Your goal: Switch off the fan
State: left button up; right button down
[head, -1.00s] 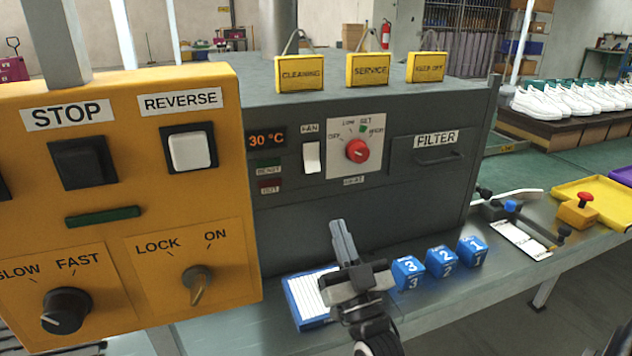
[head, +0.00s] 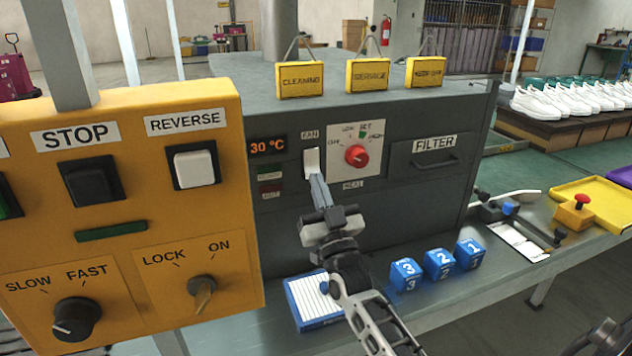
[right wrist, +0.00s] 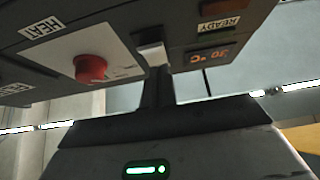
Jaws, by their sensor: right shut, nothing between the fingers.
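The fan switch (head: 311,162) is a white rocker under a FAN label on the front of the grey heater box. My right gripper (head: 318,188) is shut and empty. Its fingertips are at the lower end of the switch; I cannot tell whether they touch it. In the right wrist view the closed fingers (right wrist: 157,88) point at the white switch (right wrist: 152,54), which they partly cover. My left gripper is not seen.
A red heat knob (head: 356,155) is close right of the switch. The yellow control panel (head: 130,215) stands out at the left. A temperature display (head: 267,146) is left of the switch.

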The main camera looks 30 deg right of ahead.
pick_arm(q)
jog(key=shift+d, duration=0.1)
pick_arm(e)
jog(key=shift+w+d+f, duration=0.15)
jog(key=shift+w+d, duration=0.05)
jog(key=shift+w, duration=0.5)
pick_arm(q)
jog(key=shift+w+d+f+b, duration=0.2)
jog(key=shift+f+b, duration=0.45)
jog(key=shift+b, duration=1)
pick_arm(e)
jog(key=shift+w+f+t, duration=0.15)
jog(key=shift+w+t, duration=0.2)
jog(key=shift+t, duration=0.25)
